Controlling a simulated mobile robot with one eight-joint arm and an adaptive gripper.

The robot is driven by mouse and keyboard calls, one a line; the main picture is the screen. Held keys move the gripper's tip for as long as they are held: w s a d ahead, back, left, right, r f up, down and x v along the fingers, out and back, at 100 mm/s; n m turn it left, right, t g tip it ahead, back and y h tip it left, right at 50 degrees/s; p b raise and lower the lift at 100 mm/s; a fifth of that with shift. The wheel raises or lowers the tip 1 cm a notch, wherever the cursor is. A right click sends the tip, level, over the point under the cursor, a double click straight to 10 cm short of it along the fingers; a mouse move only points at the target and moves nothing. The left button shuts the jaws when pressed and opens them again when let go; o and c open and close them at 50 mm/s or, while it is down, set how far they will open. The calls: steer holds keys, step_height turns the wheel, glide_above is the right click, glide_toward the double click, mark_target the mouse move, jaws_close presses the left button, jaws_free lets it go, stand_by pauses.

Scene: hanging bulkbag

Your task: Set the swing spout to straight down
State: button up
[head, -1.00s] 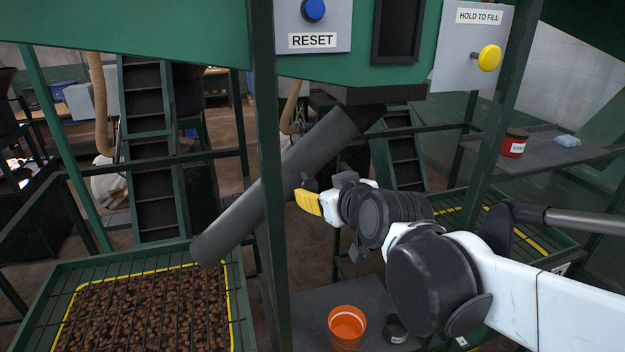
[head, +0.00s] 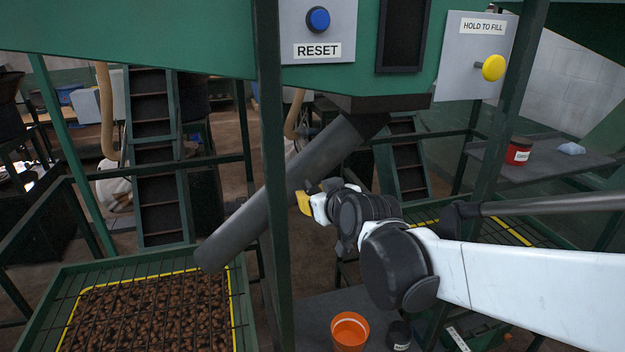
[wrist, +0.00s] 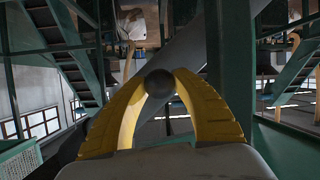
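The swing spout (head: 270,207), a long dark grey tube, hangs under the green hopper. It slants down to the left, its lower end over the left grated tray. My gripper (head: 304,201) has yellow fingers and is beside the middle of the spout, coming from the right. In the wrist view, a dark round knob (wrist: 160,83) sits between the fingertips of my gripper (wrist: 163,75). Both tips close in on the knob's sides and appear to touch it. The spout (wrist: 190,48) passes behind the fingers. The head view hardly shows the knob.
A green post (head: 270,180) stands in front of the spout, left of my gripper. The left tray (head: 55,300) holds brown lumps under a grid. An orange bucket (head: 349,332) stands on a low shelf. A RESET button (head: 318,19) and yellow fill button (head: 493,68) are above.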

jaws_close()
steer(key=shift+w+d+f+b, duration=0.1)
steer(key=shift+d+f+b, duration=0.3)
steer(key=shift+f+b, duration=0.3)
steer(key=w+d+f+n+t+h+b, duration=0.1)
steer(key=w+d+f+n+h+b, duration=0.1)
steer(key=d+b, duration=0.3)
steer(key=w+d+f+n+h+b, duration=0.2)
steer(key=d+f+n+b, duration=0.2)
steer(key=d, duration=0.7)
steer(key=shift+w+d+f+n+t+b, duration=0.3)
steer(key=shift+w+f+n+t+b, duration=0.1)
steer(key=shift+f+b, duration=0.3)
steer(key=o, duration=1.1)
jaws_free()
steer(key=shift+s, duration=0.1)
